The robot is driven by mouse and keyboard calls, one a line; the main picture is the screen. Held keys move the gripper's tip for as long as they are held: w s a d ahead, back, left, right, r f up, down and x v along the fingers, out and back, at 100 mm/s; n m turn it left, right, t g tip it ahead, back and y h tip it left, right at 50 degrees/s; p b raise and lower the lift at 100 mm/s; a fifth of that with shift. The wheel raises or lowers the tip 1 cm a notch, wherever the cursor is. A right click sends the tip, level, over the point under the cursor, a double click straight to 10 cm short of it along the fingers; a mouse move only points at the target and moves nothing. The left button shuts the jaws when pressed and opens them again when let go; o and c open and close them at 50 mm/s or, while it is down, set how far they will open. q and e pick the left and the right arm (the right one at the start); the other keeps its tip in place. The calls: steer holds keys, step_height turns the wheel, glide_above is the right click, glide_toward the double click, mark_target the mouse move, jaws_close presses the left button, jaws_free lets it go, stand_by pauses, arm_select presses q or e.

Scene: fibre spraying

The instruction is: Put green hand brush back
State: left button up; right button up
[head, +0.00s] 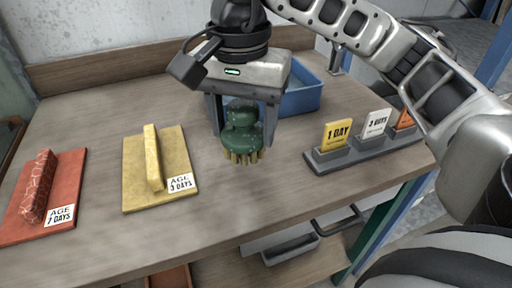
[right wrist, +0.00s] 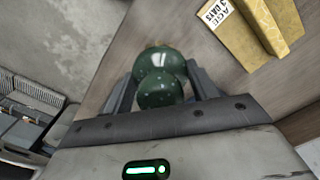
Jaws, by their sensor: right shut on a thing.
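The green hand brush (head: 242,128) has a rounded green body and yellowish bristles pointing down. My right gripper (head: 243,118) is shut on it, with a finger on each side, over the middle of the table. The bristles appear close to the tabletop; I cannot tell whether they touch it. In the right wrist view the green brush (right wrist: 160,80) sits between the two dark fingers (right wrist: 163,88). My left gripper shows in neither view.
A yellow float (head: 158,170) and a red float (head: 40,195) lie left on the wooden table (head: 110,92). A blue tray (head: 302,97) stands behind the gripper. A grey holder (head: 345,158) with day cards is at right. Bare tabletop lies in front of the brush.

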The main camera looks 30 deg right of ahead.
steer(key=d+f, duration=0.1)
steer(key=w+d+f, duration=0.1)
steer(key=f, duration=0.1)
steer(key=w+d+f, duration=0.1)
steer(key=f, duration=0.1)
steer(key=shift+w+d+f+b, duration=0.1)
steer(key=shift+w+d+b, duration=0.15)
steer(key=shift+d+b, duration=0.05)
steer(key=f, duration=0.3)
steer(key=shift+w+d+f, duration=0.15)
steer(key=shift+d+f, duration=0.1)
steer(key=shift+f, duration=0.15)
steer(key=shift+f, duration=0.2)
steer(key=o, duration=0.9)
steer(key=shift+r, duration=0.15)
